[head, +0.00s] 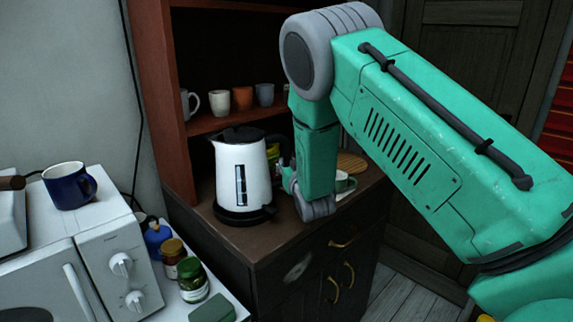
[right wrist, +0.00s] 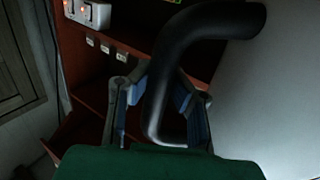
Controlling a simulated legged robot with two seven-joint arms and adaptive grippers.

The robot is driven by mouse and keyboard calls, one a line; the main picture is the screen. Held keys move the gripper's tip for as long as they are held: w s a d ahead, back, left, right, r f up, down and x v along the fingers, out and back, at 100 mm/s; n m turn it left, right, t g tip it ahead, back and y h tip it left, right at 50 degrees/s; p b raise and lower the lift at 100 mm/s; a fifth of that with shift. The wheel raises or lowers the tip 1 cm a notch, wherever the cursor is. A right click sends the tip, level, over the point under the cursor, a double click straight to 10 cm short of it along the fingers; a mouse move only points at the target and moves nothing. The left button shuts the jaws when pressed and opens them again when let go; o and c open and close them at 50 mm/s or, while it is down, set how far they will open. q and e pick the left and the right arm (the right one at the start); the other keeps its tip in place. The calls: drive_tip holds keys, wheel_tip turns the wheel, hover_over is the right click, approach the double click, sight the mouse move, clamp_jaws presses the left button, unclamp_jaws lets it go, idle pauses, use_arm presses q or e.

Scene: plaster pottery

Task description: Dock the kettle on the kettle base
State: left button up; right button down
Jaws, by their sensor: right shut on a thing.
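The white kettle (head: 241,180) with a black lid and a water window stands upright on the dark cabinet top, directly over the black round kettle base (head: 240,216). I see no gap between them, but cannot tell whether the kettle is fully seated. Its black handle (right wrist: 158,78) is on the right side in the head view. My right gripper (head: 288,172) is shut on that handle, mostly hidden behind my own wrist. In the right wrist view the gripper's fingers (right wrist: 158,102) are on either side of the handle. My left gripper is not in view.
Several mugs stand on the shelf (head: 210,123) behind. A green-and-white cup (head: 344,183) and a wooden board (head: 352,162) are right of my wrist. A microwave (head: 110,262) with a blue mug (head: 69,186) and some jars (head: 193,280) are at the left.

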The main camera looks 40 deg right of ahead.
drive_tip(key=shift+f+b, duration=0.25)
drive_tip(key=shift+b, duration=0.05)
idle(0.5)
drive_tip(key=c, duration=1.8)
unclamp_jaws()
drive_tip(key=shift+c, duration=0.2)
drive_tip(key=shift+s+a+f, duration=0.1)
drive_tip(key=shift+f, duration=0.1)
drive_tip(key=p+v, duration=0.1)
drive_tip(key=v, duration=1)
